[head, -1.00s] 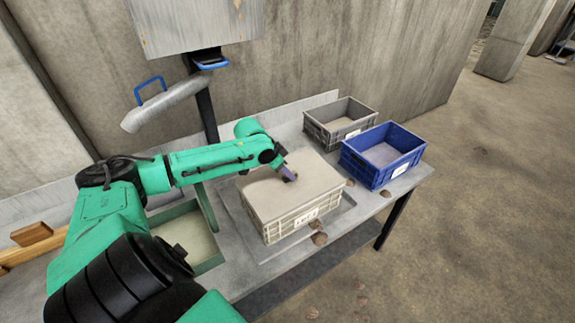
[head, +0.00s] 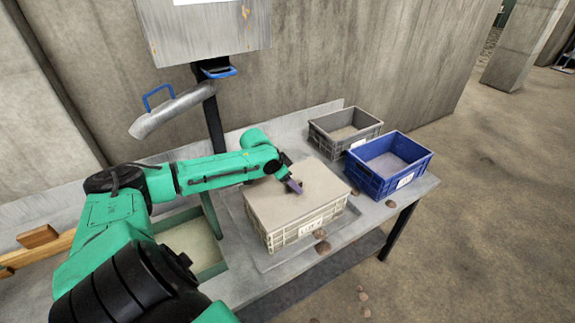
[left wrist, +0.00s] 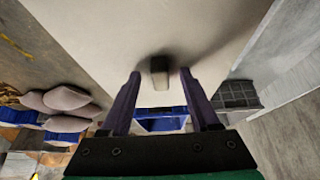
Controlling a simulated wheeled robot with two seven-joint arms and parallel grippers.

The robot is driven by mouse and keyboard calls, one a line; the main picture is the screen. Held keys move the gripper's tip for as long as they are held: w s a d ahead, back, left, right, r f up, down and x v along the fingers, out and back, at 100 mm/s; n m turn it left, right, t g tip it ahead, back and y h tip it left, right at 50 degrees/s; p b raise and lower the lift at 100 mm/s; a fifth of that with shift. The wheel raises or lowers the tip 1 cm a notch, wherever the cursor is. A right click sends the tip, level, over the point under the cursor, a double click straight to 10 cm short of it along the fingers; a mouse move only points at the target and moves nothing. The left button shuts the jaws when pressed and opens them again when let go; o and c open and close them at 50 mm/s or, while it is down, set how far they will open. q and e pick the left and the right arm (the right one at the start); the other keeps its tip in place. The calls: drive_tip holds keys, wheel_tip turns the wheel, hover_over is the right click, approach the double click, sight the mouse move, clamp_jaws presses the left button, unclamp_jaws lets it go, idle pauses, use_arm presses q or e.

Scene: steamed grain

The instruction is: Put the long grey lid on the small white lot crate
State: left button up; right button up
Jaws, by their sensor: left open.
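The long grey lid (head: 275,205) lies flat over the top of the small white lot crate (head: 295,236), which stands on the table with a label on its front side. The lid fills much of the left wrist view (left wrist: 110,35), with a small block-like handle (left wrist: 160,73) on it. My left gripper (head: 295,186) is over the lid, near its middle. In the left wrist view its two purple fingers (left wrist: 160,78) are open, one on each side of the handle, with gaps between them and it. My right gripper is not in view.
A grey crate (head: 317,137) and a blue crate (head: 373,182) stand at the right end of the table. A green-rimmed tray (head: 212,268) is left of the white crate. Several brown lumps (head: 322,247) lie around. A post with a metal spout (head: 172,112) rises behind.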

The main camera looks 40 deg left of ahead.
use_arm(q)
drive_tip(key=p+v, duration=0.5)
drive_tip(key=v, duration=0.9)
drive_tip(key=shift+a+r, duration=0.1)
